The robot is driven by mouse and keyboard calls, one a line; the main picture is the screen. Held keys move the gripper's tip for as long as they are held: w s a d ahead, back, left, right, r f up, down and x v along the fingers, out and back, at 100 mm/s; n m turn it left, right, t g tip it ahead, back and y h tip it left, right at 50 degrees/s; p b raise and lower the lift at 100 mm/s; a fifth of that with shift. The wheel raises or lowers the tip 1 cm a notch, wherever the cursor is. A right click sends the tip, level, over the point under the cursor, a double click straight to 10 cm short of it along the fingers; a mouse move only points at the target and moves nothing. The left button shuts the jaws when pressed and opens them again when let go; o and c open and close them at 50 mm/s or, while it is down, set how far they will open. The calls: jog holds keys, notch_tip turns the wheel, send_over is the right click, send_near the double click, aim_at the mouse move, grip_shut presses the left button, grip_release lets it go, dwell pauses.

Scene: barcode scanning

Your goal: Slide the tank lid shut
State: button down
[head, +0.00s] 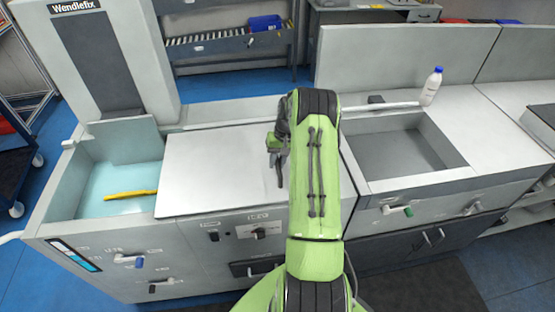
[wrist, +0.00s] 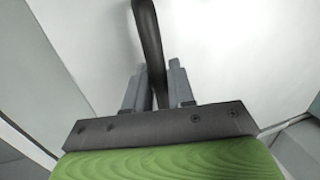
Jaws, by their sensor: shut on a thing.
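The tank lid (head: 213,170) is a flat white panel lying over the middle of the long grey machine. To its left the tank (head: 82,188) stands open, with pale blue liquid and a yellow object (head: 131,194) in it. My gripper (head: 277,153) is over the lid's right part, partly hidden by my green arm. In the wrist view my gripper (wrist: 159,78) is shut on a dark curved handle (wrist: 147,32), with the white lid surface (wrist: 220,65) around it.
An empty grey basin (head: 398,152) is set in the counter on the right. A white bottle with a blue cap (head: 431,88) stands behind it. A tall grey housing (head: 118,60) marked Wendlefix rises behind the tank.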

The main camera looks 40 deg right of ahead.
jog(key=shift+s+a+f+g, duration=0.15)
jog(key=shift+s+f, duration=0.1)
jog(key=shift+f, duration=0.2)
jog(key=shift+s+a+f+g, duration=0.15)
jog(key=shift+s+f, duration=0.1)
jog(key=shift+f, duration=0.15)
jog(key=c, duration=1.1)
grip_release()
jog(key=shift+w+d+f, duration=0.1)
jog(key=shift+d, duration=0.15)
jog(key=shift+o, duration=0.2)
